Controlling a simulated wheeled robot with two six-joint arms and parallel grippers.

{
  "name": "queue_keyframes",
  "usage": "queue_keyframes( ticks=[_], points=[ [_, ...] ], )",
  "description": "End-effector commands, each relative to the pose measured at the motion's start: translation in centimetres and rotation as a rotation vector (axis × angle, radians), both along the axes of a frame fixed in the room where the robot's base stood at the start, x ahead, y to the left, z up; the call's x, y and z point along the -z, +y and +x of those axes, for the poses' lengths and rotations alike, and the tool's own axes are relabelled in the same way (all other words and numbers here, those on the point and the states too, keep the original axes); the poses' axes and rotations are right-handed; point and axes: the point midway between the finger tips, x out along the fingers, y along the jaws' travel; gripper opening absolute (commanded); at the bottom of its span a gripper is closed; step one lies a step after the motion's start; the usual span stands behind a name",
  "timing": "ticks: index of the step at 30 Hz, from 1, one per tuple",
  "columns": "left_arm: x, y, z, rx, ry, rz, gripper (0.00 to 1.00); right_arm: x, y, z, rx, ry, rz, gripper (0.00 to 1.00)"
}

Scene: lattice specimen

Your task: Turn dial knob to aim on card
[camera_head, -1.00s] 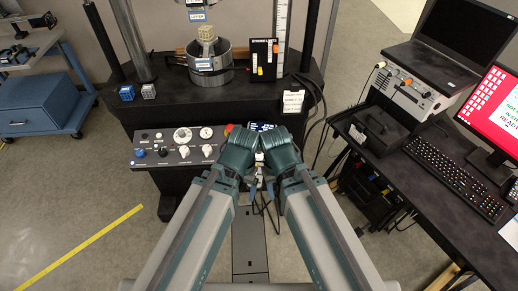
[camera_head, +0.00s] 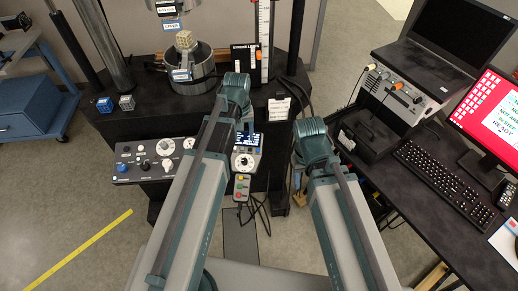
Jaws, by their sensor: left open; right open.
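The control panel (camera_head: 130,158) carries a blue knob (camera_head: 122,167), white knobs and a round white dial (camera_head: 166,147); my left arm covers its right part. A handheld unit (camera_head: 246,160) with a small screen, a round dial and coloured buttons shows between my arms. I cannot tell which dial the task names. A white card (camera_head: 279,108) with print too small to read hangs on the black bench front. My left gripper (camera_head: 236,82) reaches forward over the bench edge, open. My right gripper (camera_head: 312,138) is to the right of the handheld unit, open. Both grippers' fingers are mostly hidden by the wrists.
A test machine with a lattice cube (camera_head: 184,40) on its lower platen (camera_head: 186,73) stands behind. A desk with a laptop, keyboard (camera_head: 440,177) and red monitor is at right. Cables hang near my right arm.

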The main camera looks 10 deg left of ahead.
Motion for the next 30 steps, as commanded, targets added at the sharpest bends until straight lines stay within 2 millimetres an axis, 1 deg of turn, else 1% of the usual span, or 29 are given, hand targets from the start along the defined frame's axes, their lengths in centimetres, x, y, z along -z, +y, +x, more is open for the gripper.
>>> queue_keyframes(
  ticks=[5,11,17,30],
  points=[
    [0.2,0.1,0.0,-0.003,0.000,-0.001,0.62,0.2,0.0,0.0,0.000,0.000,0.000,0.50],
    [1.2,0.0,0.0,-0.002,0.000,0.000,0.62,1.2,0.0,0.0,0.000,0.000,0.000,0.50],
    [3.4,0.0,0.0,-0.001,0.000,0.000,0.62,3.4,0.0,0.0,0.000,0.000,0.000,0.50],
    [9.6,-0.1,0.0,-0.001,0.000,0.000,0.62,9.6,0.0,-0.1,0.000,0.000,0.000,0.50]
  ],
)
